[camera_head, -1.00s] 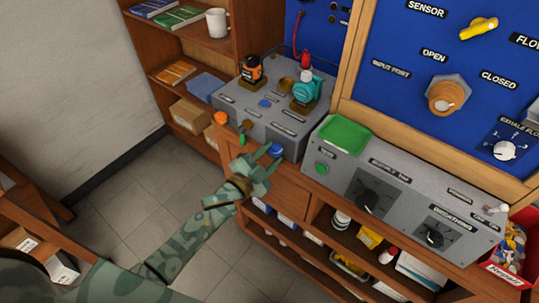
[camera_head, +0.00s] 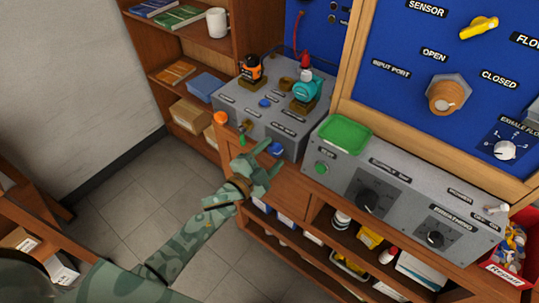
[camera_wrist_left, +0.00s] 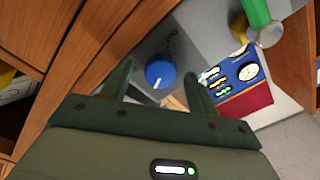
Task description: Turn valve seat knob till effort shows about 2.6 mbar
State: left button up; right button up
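A round blue knob (camera_head: 276,149) sits on the front face of the grey bench unit (camera_head: 285,127); I take it for the valve seat knob, though its label is too small to read. My left gripper (camera_head: 270,157) is open, close in front of this knob. In the left wrist view the blue knob (camera_wrist_left: 160,72) shows between and just beyond the two finger tips (camera_wrist_left: 160,78), with no clear contact. A dark mark lies above the knob on the grey face. No readable effort value shows. My right gripper is out of view.
An orange knob (camera_head: 221,118) and a green-tipped fitting (camera_head: 242,140) stick out left of the blue knob. A grey control box (camera_head: 400,195) with a green tray (camera_head: 344,134) stands to the right. A small dial panel (camera_wrist_left: 240,80) shows in the wrist view. Open floor lies left.

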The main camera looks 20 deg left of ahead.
pick_arm(q)
jog(key=shift+s, duration=0.1)
jog(key=p+v, duration=0.1)
jog(key=v, duration=1.5)
jog(key=shift+r, duration=0.1)
jog(key=s+a+f+n+g+y, duration=0.3)
jog(key=s+f+n+g, duration=0.15)
jog(key=f, duration=0.65)
jog(key=s+a+f+n+g+y, duration=0.25)
jog(key=s+f, duration=0.35)
jog(key=f, duration=0.6)
jog(key=s+f+n+g, duration=0.1)
jog(key=s+f+g, duration=0.2)
jog(key=s+f, duration=0.2)
jog(key=s+f+n+g, duration=0.2)
jog(key=s+f+g, duration=0.1)
jog(key=s, duration=0.8)
jog(key=s+d+f+n+g, duration=0.1)
jog(key=s+f+g, duration=0.2)
jog(key=s+f, duration=0.3)
jog(key=s, duration=0.3)
jog(key=shift+f+y, duration=0.35)
jog(key=shift+f, duration=0.05)
jog(key=shift+w+d, duration=0.1)
jog(key=shift+w, duration=0.05)
